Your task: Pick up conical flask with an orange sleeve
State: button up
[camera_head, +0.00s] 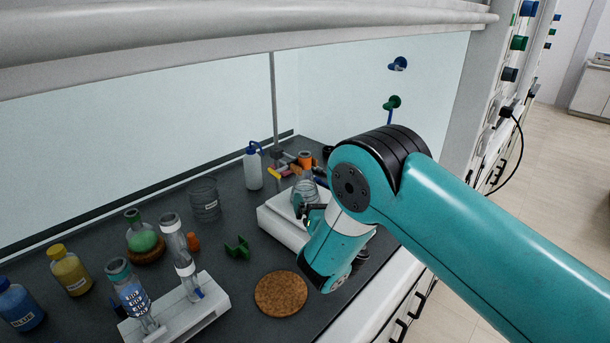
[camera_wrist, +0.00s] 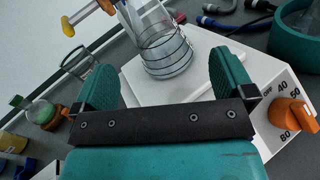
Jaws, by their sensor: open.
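The clear conical flask (camera_head: 304,190) with an orange sleeve (camera_head: 305,160) at its neck stands upright on a white hotplate (camera_head: 272,222). In the wrist view the glass body of the flask (camera_wrist: 165,50) is ahead of the fingers, and its neck and sleeve are out of frame. My gripper (camera_wrist: 165,80) is open, with one green finger on each side of the flask's line. The space between the fingers is empty. In the head view my gripper (camera_head: 312,212) is beside the flask, partly hidden by my arm.
An orange dial (camera_wrist: 291,113) is on the hotplate's front. A wash bottle (camera_head: 253,168) and clamp stand (camera_head: 274,105) are behind. A green-liquid flask (camera_head: 143,236), coloured bottles and a white rack (camera_head: 205,312) stand left.

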aim_at(310, 188)
jog(key=p+x, duration=0.2)
jog(key=x, duration=0.2)
jog(key=shift+w+a+r+p, duration=0.1)
jog(key=shift+w+r+p, duration=0.05)
jog(key=shift+w+p, duration=0.2)
jog(key=p+x, duration=0.2)
jog(key=x, duration=0.1)
jog(key=shift+w+a, duration=0.3)
jog(key=shift+w, duration=0.35)
jog(key=shift+c, duration=0.2)
jog(key=c, duration=1)
